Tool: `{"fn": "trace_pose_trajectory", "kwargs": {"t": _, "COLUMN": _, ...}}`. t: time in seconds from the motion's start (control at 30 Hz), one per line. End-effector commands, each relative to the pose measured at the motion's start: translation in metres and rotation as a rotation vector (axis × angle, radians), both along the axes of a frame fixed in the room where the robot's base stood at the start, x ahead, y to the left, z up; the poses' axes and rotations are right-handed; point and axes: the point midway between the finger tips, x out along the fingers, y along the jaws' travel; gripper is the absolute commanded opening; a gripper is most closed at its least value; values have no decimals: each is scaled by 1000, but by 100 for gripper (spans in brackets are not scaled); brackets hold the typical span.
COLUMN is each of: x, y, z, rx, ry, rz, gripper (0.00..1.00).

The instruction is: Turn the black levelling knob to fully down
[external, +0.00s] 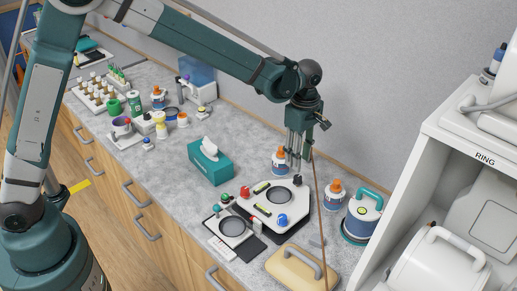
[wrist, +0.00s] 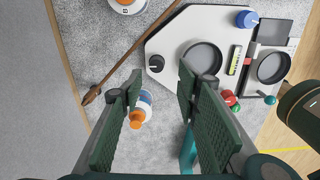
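The black levelling knob (wrist: 156,63) stands near one corner of a white plate (wrist: 172,40) with a dark round recess. A pale mark shows on its top. In the external view the knob (external: 297,180) is at the plate's far corner, just below my gripper (external: 299,158). In the wrist view my gripper (wrist: 160,88) points down with its two dark green ridged fingers apart and nothing held between them. The knob lies just beyond the fingertips, apart from them. The plate also carries a blue knob (wrist: 247,19) and a red knob (wrist: 230,98).
An orange-capped bottle (wrist: 139,117) stands close beside the plate, below the fingers. A thin brown rod (wrist: 130,62) passes near the plate. A teal tissue box (external: 210,163), another orange-capped bottle (external: 333,195) and a tan case (external: 300,268) stand around it.

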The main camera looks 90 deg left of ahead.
Motion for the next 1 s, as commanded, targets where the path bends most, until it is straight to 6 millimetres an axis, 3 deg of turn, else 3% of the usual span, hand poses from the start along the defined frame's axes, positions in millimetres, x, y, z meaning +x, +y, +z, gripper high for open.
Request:
{"fn": "trace_pose_trajectory", "kwargs": {"t": 0.2, "x": 3, "y": 9, "z": -8, "rx": -4, "ry": 10, "rz": 43, "gripper": 32}}
{"fn": "trace_pose_trajectory", "kwargs": {"t": 0.67, "x": 3, "y": 9, "z": -11, "rx": -5, "ry": 11, "rz": 43, "gripper": 32}}
{"fn": "trace_pose_trajectory", "kwargs": {"t": 1.0, "x": 2, "y": 8, "z": -39, "rx": -5, "ry": 11, "rz": 43, "gripper": 32}}
